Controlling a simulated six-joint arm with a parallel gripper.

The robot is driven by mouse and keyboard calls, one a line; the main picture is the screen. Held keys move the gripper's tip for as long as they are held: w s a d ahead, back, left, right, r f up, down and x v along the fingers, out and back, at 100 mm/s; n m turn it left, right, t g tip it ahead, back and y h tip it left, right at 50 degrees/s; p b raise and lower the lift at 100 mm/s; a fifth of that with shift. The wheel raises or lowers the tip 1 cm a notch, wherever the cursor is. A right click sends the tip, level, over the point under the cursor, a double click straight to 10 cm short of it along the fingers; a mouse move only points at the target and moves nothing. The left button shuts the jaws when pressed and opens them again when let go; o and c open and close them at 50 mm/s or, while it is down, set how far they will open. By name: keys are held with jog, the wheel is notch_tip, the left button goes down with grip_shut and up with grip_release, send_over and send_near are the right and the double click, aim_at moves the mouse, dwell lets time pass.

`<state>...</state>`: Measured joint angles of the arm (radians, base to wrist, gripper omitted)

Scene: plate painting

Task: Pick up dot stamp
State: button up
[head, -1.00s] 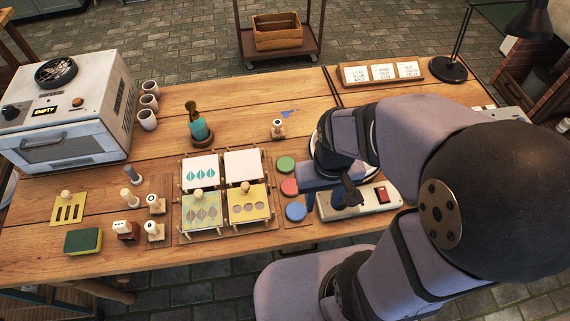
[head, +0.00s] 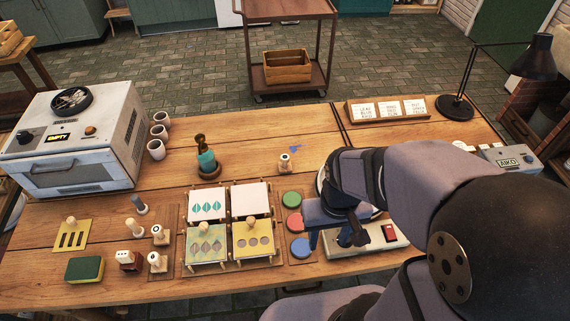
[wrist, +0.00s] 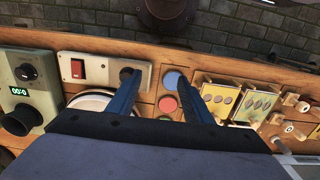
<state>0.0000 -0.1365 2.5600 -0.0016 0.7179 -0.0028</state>
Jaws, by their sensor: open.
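Several small wooden stamps with pale round tops stand on the table in the head view. One stamp (head: 284,162) stands alone behind the plates, with dark marks on its top. I cannot tell which is the dot stamp. Some stamps (wrist: 289,128) also show at the right of the wrist view. My gripper (head: 333,238) is open and empty above the switch box and ink pads, far right of the holder.
Round ink pads, with a blue one (head: 300,248) in front, lie beside my gripper. Stencilled plates (head: 252,238) stand on racks between it and the holder.

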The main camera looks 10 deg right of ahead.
jog(key=m+t+b, duration=0.2)
jog(key=t+b, duration=0.2)
jog(key=b, duration=0.1)
send_over(285, 157)
jog(key=s, duration=0.3)
notch_tip(285, 157, down, 5)
jog(key=shift+h, duration=0.4)
jog(key=shift+w+a+p+x, duration=0.15)
jog(key=shift+p+x, duration=0.5)
jog(key=shift+x, duration=1.2)
jog(key=shift+w+a+p+x, duration=0.15)
jog(key=shift+p+x, duration=0.45)
jog(key=shift+x, duration=1.25)
jog(key=shift+r+t, duration=0.1)
jog(key=shift+t, duration=0.2)
jog(key=c, duration=1.1)
